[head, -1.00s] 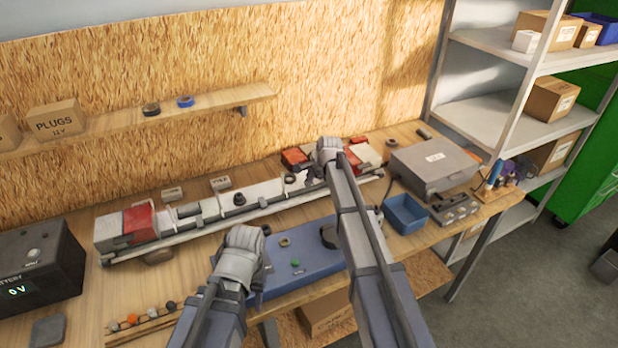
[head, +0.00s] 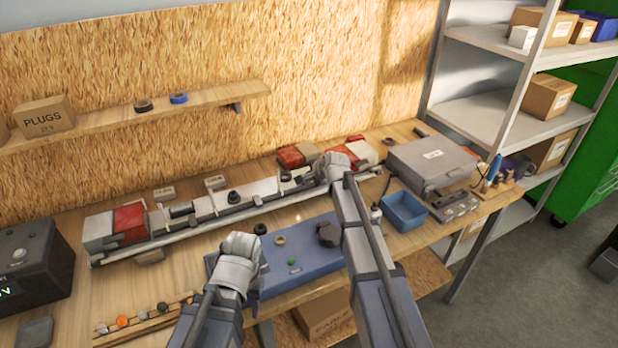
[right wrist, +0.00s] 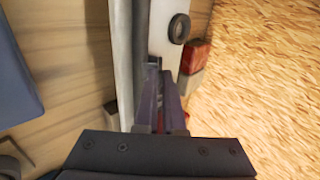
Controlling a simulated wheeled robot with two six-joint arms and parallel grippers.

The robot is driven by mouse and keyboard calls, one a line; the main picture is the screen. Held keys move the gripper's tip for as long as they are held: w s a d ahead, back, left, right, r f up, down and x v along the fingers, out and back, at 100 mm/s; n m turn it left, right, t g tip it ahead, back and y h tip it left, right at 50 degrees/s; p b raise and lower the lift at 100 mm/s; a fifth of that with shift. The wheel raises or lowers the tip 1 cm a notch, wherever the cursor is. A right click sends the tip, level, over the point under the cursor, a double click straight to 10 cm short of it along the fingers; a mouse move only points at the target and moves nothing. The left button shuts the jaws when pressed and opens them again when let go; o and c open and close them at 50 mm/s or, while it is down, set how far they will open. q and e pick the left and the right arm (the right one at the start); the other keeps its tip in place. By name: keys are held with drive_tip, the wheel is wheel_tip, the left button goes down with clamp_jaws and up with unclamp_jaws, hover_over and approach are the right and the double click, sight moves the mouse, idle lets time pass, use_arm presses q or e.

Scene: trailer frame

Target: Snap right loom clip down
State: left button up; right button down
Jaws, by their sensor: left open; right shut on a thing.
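The pale trailer frame (head: 265,191) lies along the bench, with a dark loom (head: 213,214) along its front side. My right gripper (head: 338,166) is at the frame's right part. In the right wrist view its fingers (right wrist: 160,90) are shut at the frame's edge on a small dark part, seemingly the right loom clip (right wrist: 152,64). The fingers hide most of it, so I cannot tell whether it is down. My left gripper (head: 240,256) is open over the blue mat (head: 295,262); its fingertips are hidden.
Red-and-white lamp blocks (head: 130,224) sit at the frame's left end, with more at its right (head: 290,158). A black ring (right wrist: 179,28) sits on the frame near my right fingers. A blue bin (head: 404,212) and a grey case (head: 432,166) stand to the right.

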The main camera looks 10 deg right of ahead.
drive_tip(key=c, duration=1)
unclamp_jaws()
drive_tip(key=p+v, duration=0.5)
drive_tip(key=v, duration=0.2)
drive_tip(key=shift+s+d+r, duration=0.1)
drive_tip(key=shift+s+r, duration=0.15)
drive_tip(key=shift+s, duration=0.05)
